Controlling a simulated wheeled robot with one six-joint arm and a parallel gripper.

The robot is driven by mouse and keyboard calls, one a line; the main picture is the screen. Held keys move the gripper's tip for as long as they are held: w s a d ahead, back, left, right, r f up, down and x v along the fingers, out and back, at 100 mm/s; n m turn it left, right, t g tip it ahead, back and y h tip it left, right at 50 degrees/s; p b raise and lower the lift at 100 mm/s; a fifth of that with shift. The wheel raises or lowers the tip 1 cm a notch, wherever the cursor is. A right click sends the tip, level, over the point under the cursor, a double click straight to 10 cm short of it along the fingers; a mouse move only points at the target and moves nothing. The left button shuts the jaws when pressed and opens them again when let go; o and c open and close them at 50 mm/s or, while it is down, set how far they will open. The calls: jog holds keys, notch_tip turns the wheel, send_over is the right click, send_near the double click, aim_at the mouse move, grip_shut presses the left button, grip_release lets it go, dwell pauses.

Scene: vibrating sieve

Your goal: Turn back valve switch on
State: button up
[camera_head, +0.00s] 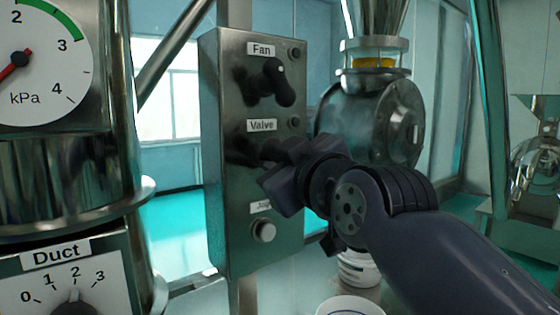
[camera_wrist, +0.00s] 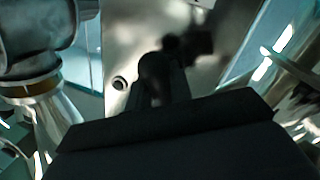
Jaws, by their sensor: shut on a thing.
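The valve switch (camera_head: 240,148) is a black rotary knob below the "Valve" label (camera_head: 262,125) on the upright steel control panel (camera_head: 222,190). My gripper (camera_head: 264,152) reaches it from the right and is shut on it, covering most of its handle. In the wrist view, which is upside down, a dark rounded shape (camera_wrist: 153,76) stands out just past the dark gripper body (camera_wrist: 170,140). I cannot tell there where finger ends and knob begins. The switch's exact angle is hidden.
The black fan switch (camera_head: 276,82) sits directly above my gripper, and the round jog button (camera_head: 263,231) below it. A metal vessel (camera_head: 370,120) stands close at the right. A gauge (camera_head: 35,60) and a duct dial (camera_head: 72,303) are at the left.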

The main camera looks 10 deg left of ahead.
grip_shut()
jog(key=m+g+p, duration=0.1)
jog(key=m+p, duration=0.1)
jog(key=m, duration=0.3)
jog(key=m+g, duration=0.1)
jog(key=m, duration=0.1)
jog(key=m+p, duration=0.1)
jog(key=m, duration=0.2)
jog(key=shift+s+a+m+g, duration=0.1)
jog(key=shift+m+g, duration=0.2)
jog(key=shift+g, duration=0.1)
dwell(0.4)
jog(key=o, duration=0.7)
grip_release()
jog(key=shift+o, duration=0.2)
